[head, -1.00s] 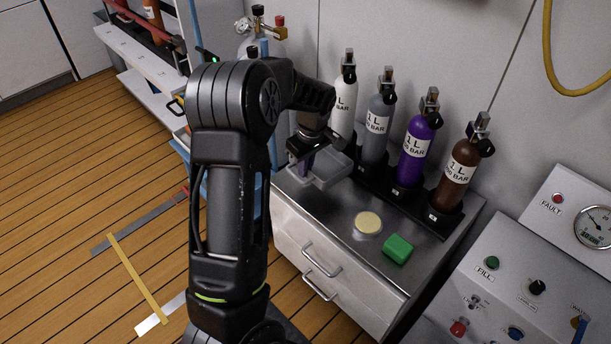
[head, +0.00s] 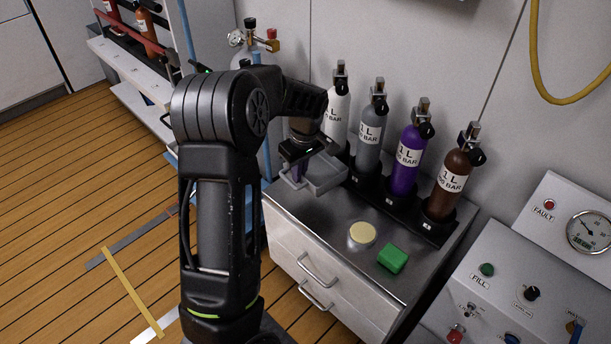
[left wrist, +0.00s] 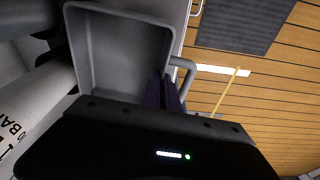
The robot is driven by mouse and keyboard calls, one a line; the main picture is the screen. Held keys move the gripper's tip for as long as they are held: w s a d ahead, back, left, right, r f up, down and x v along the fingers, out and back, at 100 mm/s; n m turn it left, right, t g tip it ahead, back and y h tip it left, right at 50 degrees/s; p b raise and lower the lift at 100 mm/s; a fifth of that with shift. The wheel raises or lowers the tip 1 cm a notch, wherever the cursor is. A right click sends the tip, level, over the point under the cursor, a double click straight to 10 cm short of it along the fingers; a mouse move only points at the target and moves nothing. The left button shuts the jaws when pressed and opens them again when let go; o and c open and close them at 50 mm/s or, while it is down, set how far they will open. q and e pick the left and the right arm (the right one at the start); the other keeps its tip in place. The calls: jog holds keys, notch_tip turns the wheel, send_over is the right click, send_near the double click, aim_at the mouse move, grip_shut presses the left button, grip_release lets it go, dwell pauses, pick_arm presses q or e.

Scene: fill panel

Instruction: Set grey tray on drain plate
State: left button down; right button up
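The grey tray (head: 326,180) is a shallow open box at the back left end of the steel cabinet top. In the left wrist view its inside (left wrist: 120,50) shows empty. My left gripper (head: 299,172) points down at the tray's left side. In the left wrist view its dark purple fingers (left wrist: 165,93) are close together on the tray's edge, near a looped handle (left wrist: 186,75). Whether the tray touches the cabinet top is hard to tell. I cannot make out the drain plate for certain. My right gripper is out of view.
Several labelled cylinders, white (head: 337,112), grey (head: 370,128), purple (head: 408,155) and brown (head: 452,180), stand in a black rack behind the tray. A round cream-lidded tin (head: 362,235) and a green block (head: 392,258) sit on the cabinet top (head: 320,222). A control panel (head: 500,300) is at right.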

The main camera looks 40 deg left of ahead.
pick_arm(q)
jog(key=w+d+r+m, duration=0.1)
jog(key=d+r+m, duration=0.3)
jog(key=d, duration=0.4)
jog(key=w+d+r+m+t+h, duration=0.1)
jog(key=w+d+r+m, duration=0.1)
jog(key=d+r+m, duration=0.3)
jog(key=w+d+r+m, duration=0.2)
jog(key=d+r+m, duration=0.2)
jog(key=d, duration=0.8)
jog(key=m, duration=0.2)
jog(key=shift+d+r+m+h, duration=0.25)
jog(key=shift+d+m+h, duration=0.1)
jog(key=shift+m+h, duration=0.05)
